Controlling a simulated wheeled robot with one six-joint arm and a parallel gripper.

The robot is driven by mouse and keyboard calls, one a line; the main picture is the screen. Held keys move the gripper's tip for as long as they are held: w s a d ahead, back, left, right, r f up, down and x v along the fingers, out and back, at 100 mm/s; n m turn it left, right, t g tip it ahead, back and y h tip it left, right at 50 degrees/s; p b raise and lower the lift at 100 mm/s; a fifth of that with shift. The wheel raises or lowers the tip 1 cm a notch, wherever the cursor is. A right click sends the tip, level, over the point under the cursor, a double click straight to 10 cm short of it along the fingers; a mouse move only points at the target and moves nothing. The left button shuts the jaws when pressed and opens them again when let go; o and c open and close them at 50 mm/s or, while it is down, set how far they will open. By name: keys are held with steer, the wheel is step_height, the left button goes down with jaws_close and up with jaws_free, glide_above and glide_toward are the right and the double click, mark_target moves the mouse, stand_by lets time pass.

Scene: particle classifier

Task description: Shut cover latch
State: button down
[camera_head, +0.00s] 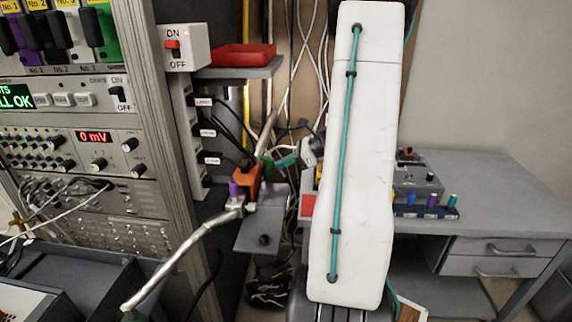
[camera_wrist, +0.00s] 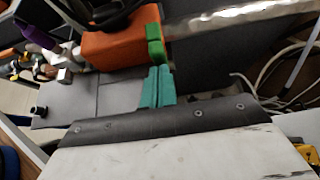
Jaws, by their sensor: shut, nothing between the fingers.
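My gripper (camera_wrist: 159,72) has its teal fingers pressed together, with nothing between them. A small green piece, which looks like the latch (camera_wrist: 155,42), stands upright against the end of an orange block (camera_wrist: 115,48). My fingertips are just below the green piece in the wrist view; I cannot tell whether they touch it. In the head view the teal fingertips (camera_head: 286,161) show just right of the green latch (camera_head: 267,168) and the orange block (camera_head: 247,187). My white arm link hides part of the area to the right.
A grey plate (camera_head: 258,222) with a black knob lies below the orange block. A purple knob (camera_head: 234,188) and a metal pipe (camera_head: 180,262) are to its left. Cables hang behind. An instrument rack (camera_head: 80,150) stands left; a grey desk (camera_head: 490,190) stands right.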

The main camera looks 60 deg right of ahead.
steer(key=shift+w, duration=0.1)
steer(key=shift+w+a+r+g+h, duration=0.45)
steer(key=shift+w+r+g, duration=0.25)
steer(key=shift+g, duration=0.1)
steer(key=shift+r, duration=0.1)
